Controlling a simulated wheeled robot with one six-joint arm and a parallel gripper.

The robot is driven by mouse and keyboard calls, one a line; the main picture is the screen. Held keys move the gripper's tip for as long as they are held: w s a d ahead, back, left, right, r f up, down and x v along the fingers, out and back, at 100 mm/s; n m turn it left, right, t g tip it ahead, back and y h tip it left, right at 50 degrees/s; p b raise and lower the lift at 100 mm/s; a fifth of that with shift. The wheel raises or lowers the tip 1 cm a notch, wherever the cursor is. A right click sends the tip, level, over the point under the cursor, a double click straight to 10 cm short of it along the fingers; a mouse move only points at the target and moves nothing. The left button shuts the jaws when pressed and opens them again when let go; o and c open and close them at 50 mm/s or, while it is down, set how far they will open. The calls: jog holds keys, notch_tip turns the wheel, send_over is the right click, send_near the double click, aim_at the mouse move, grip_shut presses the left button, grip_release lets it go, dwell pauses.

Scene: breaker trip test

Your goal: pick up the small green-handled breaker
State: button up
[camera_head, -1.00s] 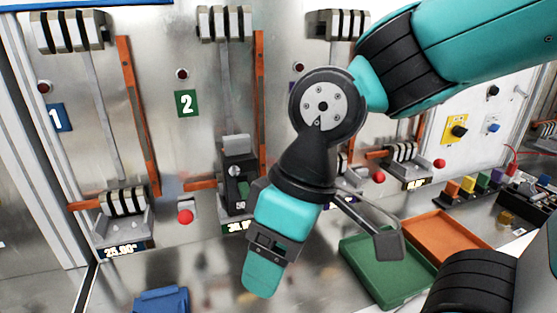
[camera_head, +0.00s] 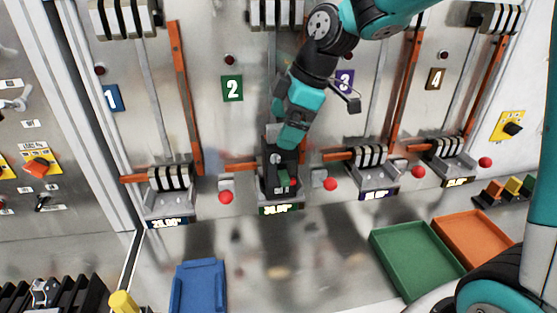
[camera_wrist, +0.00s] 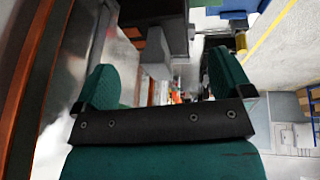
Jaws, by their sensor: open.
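The small breaker (camera_head: 281,160) is a dark block with a green handle (camera_head: 283,179). It sits upright in the holder of station 2, above a lit readout. My gripper (camera_head: 291,138) is just above and in front of the breaker's top and covers part of it in the head view. In the wrist view the two teal fingers of my gripper (camera_wrist: 163,78) are spread apart with nothing clamped. A dark block with a grey piece (camera_wrist: 155,58) shows beyond the fingers there; I cannot tell whether it is the breaker.
Blue (camera_head: 198,285), green (camera_head: 405,285) and orange (camera_head: 470,250) trays lie on the counter. Orange bars and red knobs (camera_head: 226,197) flank the station. Other stations, with black-and-white striped blocks, stand left and right. The counter before station 2 is clear.

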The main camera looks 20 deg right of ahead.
aim_at(279, 160)
jog(key=shift+p+x, duration=0.45)
jog(key=shift+x, duration=1.35)
jog(key=shift+a, duration=0.1)
jog(key=shift+c, duration=0.3)
jog(key=shift+r, duration=0.1)
jog(key=c, duration=1.4)
jog(key=shift+c, duration=0.8)
jog(key=shift+r, duration=0.1)
